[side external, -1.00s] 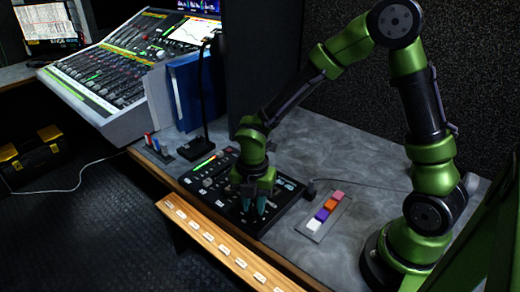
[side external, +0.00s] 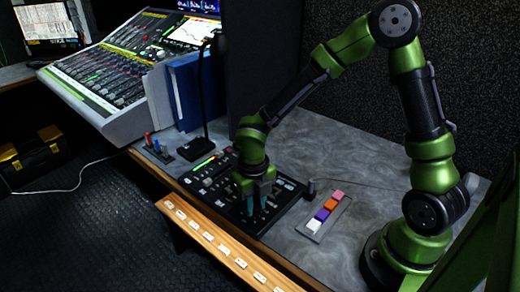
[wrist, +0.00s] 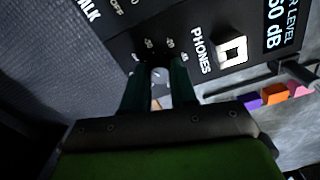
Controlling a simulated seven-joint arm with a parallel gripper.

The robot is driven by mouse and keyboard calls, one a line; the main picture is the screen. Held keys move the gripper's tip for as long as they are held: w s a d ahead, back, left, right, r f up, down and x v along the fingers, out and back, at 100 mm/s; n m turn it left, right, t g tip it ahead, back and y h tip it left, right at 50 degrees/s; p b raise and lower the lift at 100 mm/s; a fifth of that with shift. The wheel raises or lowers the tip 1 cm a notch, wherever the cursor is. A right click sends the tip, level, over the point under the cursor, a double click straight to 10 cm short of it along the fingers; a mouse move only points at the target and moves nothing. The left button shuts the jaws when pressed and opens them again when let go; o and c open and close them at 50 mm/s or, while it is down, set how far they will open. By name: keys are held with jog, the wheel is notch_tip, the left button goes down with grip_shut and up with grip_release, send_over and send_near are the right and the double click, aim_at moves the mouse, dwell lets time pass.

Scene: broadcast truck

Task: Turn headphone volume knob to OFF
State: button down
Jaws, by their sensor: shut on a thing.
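The black control panel (side external: 292,197) lies on the grey desk. My gripper (side external: 257,210) points down over the panel's near right part. In the wrist view its two dark green fingers (wrist: 160,82) are shut on the headphone volume knob (wrist: 158,73), a small grey knob mostly hidden between them. Small white scale marks show around the knob. The PHONES label (wrist: 200,51) and a white-framed socket (wrist: 232,51) are beside it. The knob's pointer and any OFF mark cannot be made out.
A pad with white, purple, orange and pink keys (side external: 325,210) lies right of the panel. A gooseneck microphone (side external: 205,146) stands behind, near blue binders (side external: 190,92). A wooden rail (side external: 215,240) runs along the desk's front edge.

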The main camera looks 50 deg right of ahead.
jog(key=shift+n, duration=1.3)
jog(key=c, duration=0.9)
grip_release()
jog(key=shift+r, duration=0.1)
notch_tip(320, 180, up, 17)
